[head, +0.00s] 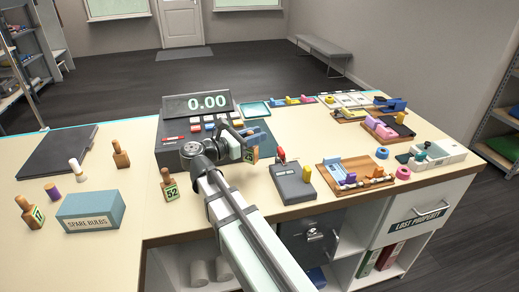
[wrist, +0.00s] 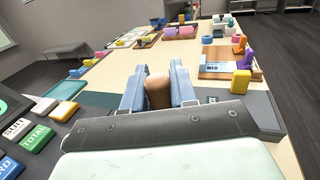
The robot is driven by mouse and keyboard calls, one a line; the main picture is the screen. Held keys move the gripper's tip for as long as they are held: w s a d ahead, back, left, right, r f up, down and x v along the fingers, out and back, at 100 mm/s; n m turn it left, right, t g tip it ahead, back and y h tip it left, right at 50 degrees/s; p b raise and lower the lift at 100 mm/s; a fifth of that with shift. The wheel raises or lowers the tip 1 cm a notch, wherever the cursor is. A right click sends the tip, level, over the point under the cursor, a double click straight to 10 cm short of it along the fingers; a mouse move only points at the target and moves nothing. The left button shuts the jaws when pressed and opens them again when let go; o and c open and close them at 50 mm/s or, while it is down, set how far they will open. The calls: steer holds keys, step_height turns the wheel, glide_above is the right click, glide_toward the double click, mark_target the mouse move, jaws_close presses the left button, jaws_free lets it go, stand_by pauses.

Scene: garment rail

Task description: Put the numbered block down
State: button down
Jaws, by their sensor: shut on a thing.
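My gripper (head: 246,146) is over the right part of the dark cash register (head: 168,153). In the wrist view, the block's rounded brown top (wrist: 158,92) sits between the two blue-grey fingers of the gripper (wrist: 159,88). Its lower part is hidden there. I cannot tell if the block touches anything below. Similar wooden blocks stand on the counter: one marked 52 (head: 171,190), one marked 17 (head: 34,214), and one plain (head: 121,158).
A grey card terminal (head: 294,186) with a yellow piece stands right of my arm. A wooden tray (head: 338,183) of small parts lies further right. A blue SPARE BULBS box (head: 91,211) is at front left. Bare counter (head: 135,200) lies between the box and block 52.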

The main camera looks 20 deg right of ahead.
steer(key=shift+f, duration=2.85)
steer(key=c, duration=0.9)
jaws_free()
steer(key=shift+f, duration=0.1)
steer(key=v, duration=0.4)
steer(key=shift+s+a, duration=0.1)
steer(key=shift+a, duration=0.3)
step_height(320, 180, up, 7)
steer(key=shift+s, duration=0.1)
steer(key=shift+c, duration=0.2)
